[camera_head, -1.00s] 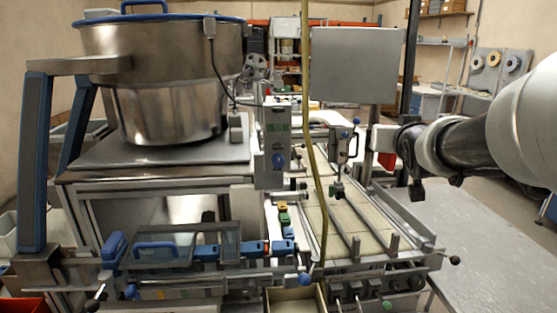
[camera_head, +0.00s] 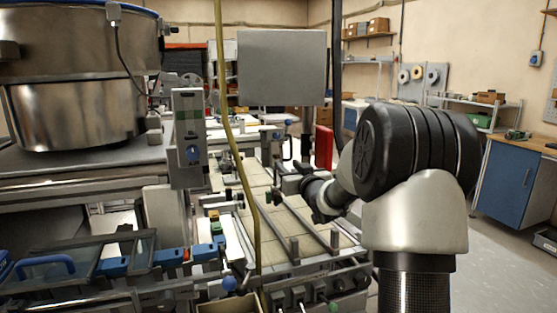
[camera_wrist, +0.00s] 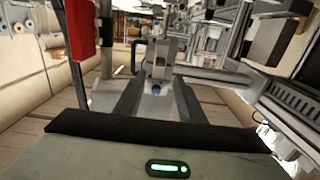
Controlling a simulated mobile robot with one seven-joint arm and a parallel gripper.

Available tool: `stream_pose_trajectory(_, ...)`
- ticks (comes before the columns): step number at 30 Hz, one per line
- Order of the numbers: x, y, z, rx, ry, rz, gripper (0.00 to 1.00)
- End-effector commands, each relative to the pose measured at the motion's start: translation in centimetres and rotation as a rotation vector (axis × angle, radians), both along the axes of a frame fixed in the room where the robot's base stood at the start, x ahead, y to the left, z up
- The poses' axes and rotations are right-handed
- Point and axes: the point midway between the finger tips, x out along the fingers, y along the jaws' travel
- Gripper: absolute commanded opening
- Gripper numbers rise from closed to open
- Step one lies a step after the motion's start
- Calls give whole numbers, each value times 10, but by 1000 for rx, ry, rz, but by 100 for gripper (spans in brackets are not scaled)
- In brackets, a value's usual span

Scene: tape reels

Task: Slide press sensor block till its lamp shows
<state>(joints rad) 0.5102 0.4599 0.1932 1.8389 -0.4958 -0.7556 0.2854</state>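My gripper (camera_head: 310,192) is over the right part of the conveyor bed in the head view. In the wrist view, its two dark fingers (camera_wrist: 157,92) are spread apart with no object clasped between them. A small device with a blue top (camera_head: 273,140) stands at the far part of the conveyor in the head view. I cannot tell for sure which part is the sensor block, and no lit lamp on it is discernible. A green light (camera_wrist: 168,168) glows on my gripper's housing.
A grey control box (camera_head: 188,135) with a green label stands left of the conveyor (camera_head: 285,215). A yellow cable (camera_head: 228,120) hangs in front. A red panel (camera_head: 323,147) is behind my gripper. A steel bowl (camera_head: 75,100) stands left. Open floor (camera_head: 500,265) lies right.

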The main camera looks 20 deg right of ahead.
Motion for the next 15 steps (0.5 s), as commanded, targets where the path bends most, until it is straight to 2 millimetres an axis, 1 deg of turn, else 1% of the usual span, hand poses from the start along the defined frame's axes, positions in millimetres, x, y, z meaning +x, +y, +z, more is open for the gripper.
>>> stream_pose_trajectory(1, 12, 0, -1, 1, 1, 1, 36)
stream_pose_trajectory(3, 28, 1, -1, 1, 0, 1, 36)
stream_pose_trajectory(9, 65, 1, -1, 1, 1, 0, 36)
stream_pose_trajectory(12, 78, 0, -1, 1, 0, 0, 36)
stream_pose_trajectory(15, 86, 0, 0, 0, 0, 0, 36)
